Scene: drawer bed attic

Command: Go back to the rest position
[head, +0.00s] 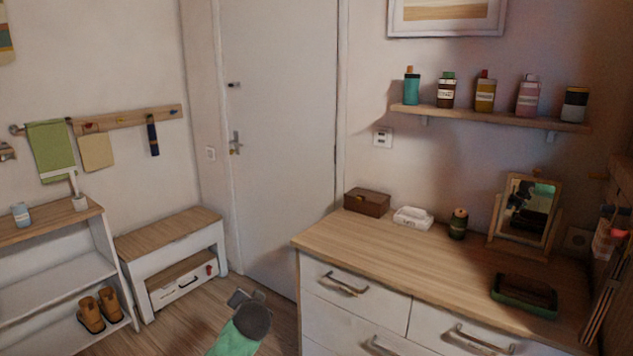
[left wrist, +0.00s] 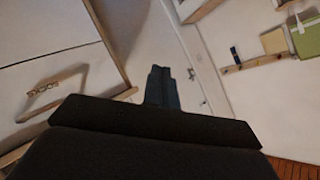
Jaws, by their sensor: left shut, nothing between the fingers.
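My left gripper (head: 240,297) is low in the head view, in front of the dresser's left side and above the wood floor. It is empty and apart from the furniture. In the left wrist view its two dark fingers (left wrist: 162,88) are together with nothing between them. My right gripper is in neither view.
The white dresser with a wooden top (head: 400,258) stands close on the right. A drawer handle (left wrist: 55,93) shows in the left wrist view. A low bench (head: 170,238) and an open shelf (head: 65,270) stand at left. A closed door (head: 285,120) is behind.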

